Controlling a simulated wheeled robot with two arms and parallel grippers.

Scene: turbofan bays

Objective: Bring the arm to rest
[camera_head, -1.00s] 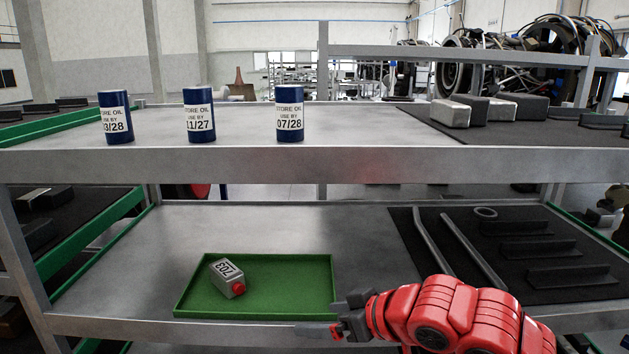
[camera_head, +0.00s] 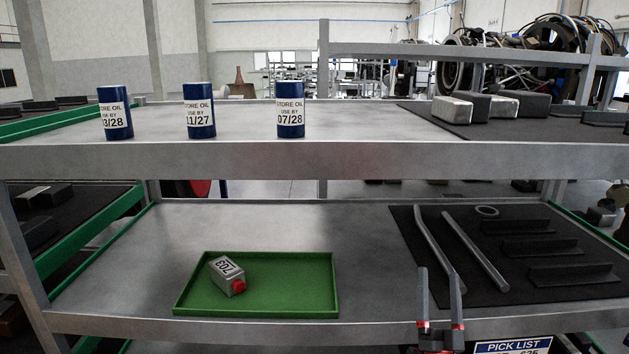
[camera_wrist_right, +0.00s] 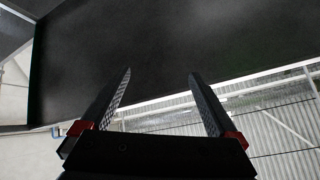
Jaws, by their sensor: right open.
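My right gripper (camera_head: 439,285) is at the bottom of the head view, in front of the lower shelf's front edge. Its two grey fingers point up, parallel and apart, with nothing between them. In the right wrist view my right gripper (camera_wrist_right: 160,85) is open and empty, with a dark surface beyond the fingertips. The rest of the right arm is below the head view. My left gripper is in neither view.
A green tray (camera_head: 188,301) on the lower shelf (camera_head: 120,290) holds a grey box (camera_head: 227,276) with a red cap. A black mat (camera_head: 408,232) carries two rods and a ring. Three blue cans, including one (camera_head: 291,110), stand on the upper shelf. A pick list sign (camera_head: 512,346) is at bottom right.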

